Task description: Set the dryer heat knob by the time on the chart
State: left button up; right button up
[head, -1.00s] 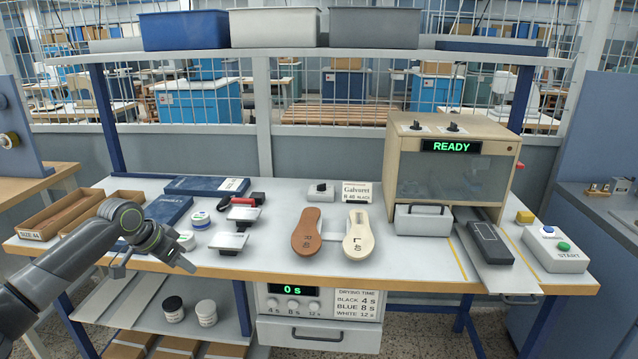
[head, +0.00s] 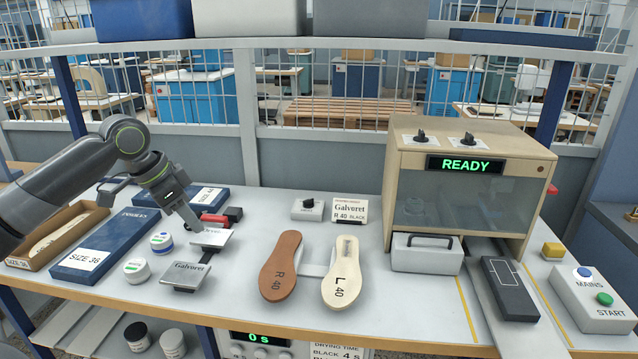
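The dryer front (head: 228,342) shows under the table at the bottom edge, with a green "0 s" display (head: 260,338) and round controls partly cut off below. The drying time chart (head: 338,352) beside it shows "BLACK 4 s"; its lower lines are out of frame. An order card (head: 350,210) reads "Galvoret R 40 BLACK". Two dark knobs (head: 420,136) (head: 469,139) sit on the wooden cabinet (head: 400,170), whose display reads "READY". My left gripper (head: 148,200) is open and empty, its fingers apart above the table's left side. My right gripper is out of view.
A brown sole (head: 281,265) and a cream sole (head: 343,272) lie mid-table. Stamp plates (head: 186,276), small jars (head: 137,270) and blue boxes (head: 105,245) crowd the left. A small box with a knob (head: 308,209) stands behind the soles. A MAINS/START box (head: 595,300) stands at right.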

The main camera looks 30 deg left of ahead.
aim_at(308, 203)
jog(key=i, duration=1.2)
